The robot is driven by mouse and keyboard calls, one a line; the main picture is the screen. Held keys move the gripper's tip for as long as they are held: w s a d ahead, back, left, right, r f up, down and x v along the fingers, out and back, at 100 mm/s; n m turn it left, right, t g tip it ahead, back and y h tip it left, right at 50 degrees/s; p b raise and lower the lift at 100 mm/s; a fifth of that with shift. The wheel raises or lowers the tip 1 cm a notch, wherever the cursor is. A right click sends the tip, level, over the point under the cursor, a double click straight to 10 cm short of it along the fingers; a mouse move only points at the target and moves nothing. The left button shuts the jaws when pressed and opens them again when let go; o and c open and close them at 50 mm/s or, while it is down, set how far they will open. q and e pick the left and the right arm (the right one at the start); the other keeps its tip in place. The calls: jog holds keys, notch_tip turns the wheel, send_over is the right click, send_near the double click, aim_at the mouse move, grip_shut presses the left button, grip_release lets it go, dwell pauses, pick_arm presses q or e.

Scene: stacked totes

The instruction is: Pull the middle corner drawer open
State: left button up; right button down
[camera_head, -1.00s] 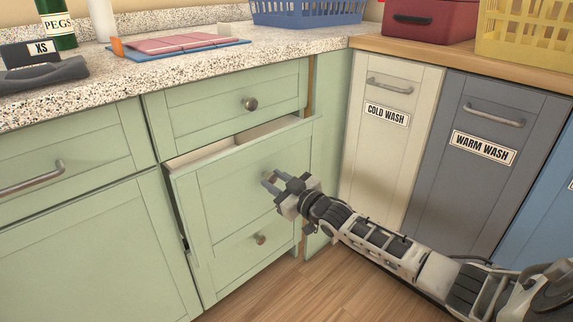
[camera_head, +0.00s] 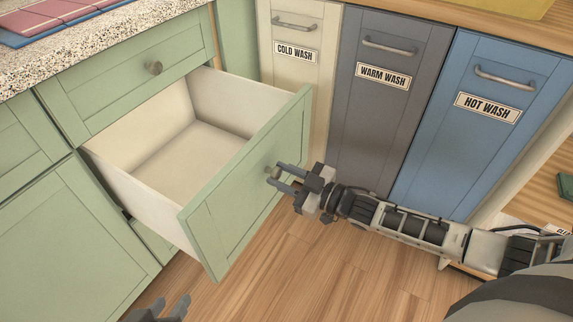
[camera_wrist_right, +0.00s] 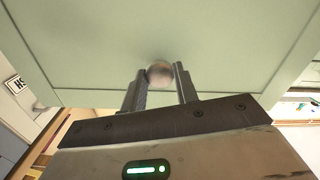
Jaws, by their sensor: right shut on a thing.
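The middle corner drawer (camera_head: 245,190) is green with a pale, empty interior, and it stands far out from the cabinet in the head view. My right gripper (camera_head: 275,177) is at the drawer's front. In the right wrist view its two fingers (camera_wrist_right: 160,82) are shut on the round knob (camera_wrist_right: 160,73), one on each side. The drawer front fills the upper part of that view. My left gripper (camera_head: 168,309) shows only partly at the bottom edge of the head view, empty and away from the drawer; its jaw gap is unclear.
A shut green drawer (camera_head: 120,95) with a round knob is above the open one. Cold wash (camera_head: 288,70), warm wash (camera_head: 375,120) and hot wash (camera_head: 455,140) fronts stand shut to the right, close to my right arm. Wooden floor (camera_head: 300,280) is clear before the drawer.

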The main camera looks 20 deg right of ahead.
pick_arm(q)
jog(key=shift+d, duration=0.1)
pick_arm(e)
jog(key=shift+s+d, duration=0.1)
jog(key=shift+s, duration=0.1)
jog(key=c, duration=1.1)
grip_release()
jog(key=shift+o, duration=0.2)
pick_arm(q)
jog(key=shift+t, duration=0.4)
jog(key=r+p, duration=0.1)
jog(key=r, duration=0.1)
jog(key=a+r+p, duration=0.1)
jog(key=r, duration=0.1)
jog(key=shift+s+a+p, duration=0.1)
jog(key=shift+s+p, duration=0.05)
jog(key=shift+p, duration=0.2)
pick_arm(e)
jog(key=v, duration=1.6)
